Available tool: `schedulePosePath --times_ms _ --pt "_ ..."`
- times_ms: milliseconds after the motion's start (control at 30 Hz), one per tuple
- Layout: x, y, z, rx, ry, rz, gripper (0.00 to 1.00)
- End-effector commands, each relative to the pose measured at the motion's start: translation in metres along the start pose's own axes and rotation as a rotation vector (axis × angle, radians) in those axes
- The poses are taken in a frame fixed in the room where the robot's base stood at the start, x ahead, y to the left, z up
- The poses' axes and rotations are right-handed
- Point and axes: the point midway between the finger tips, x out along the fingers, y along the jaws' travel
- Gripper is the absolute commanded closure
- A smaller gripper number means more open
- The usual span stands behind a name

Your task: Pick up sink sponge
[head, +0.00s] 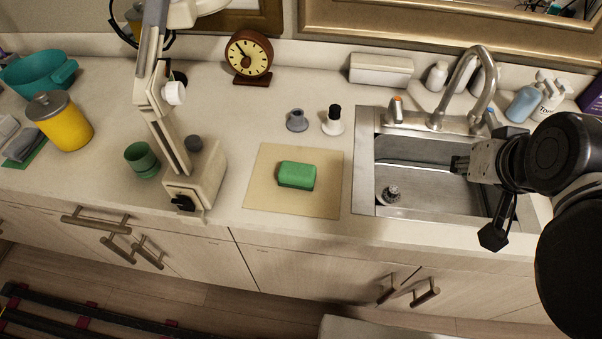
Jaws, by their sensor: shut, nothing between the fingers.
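The sink sponge (297,175) is a green block lying flat on a thin beige square mat (262,198) on the counter, left of the sink. My gripper (460,164) is over the right part of the sink basin, its fingers pointing left. It is shut and empty, well to the right of the sponge and not touching it. Nothing covers the sponge in the head view.
A cream stand device (205,180) is left of the mat. Small stoppers (297,121) and a clock (249,54) stand behind. Bare counter surrounds the mat.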

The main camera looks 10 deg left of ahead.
Motion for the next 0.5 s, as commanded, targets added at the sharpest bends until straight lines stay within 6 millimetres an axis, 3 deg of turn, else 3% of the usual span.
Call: schedulePosePath --times_ms 433,500 --pt "0.0000 0.0000 0.0000 0.000 0.000 0.000 1.00" --pt "0.0000 0.0000 0.0000 0.000 0.000 0.000 0.91"
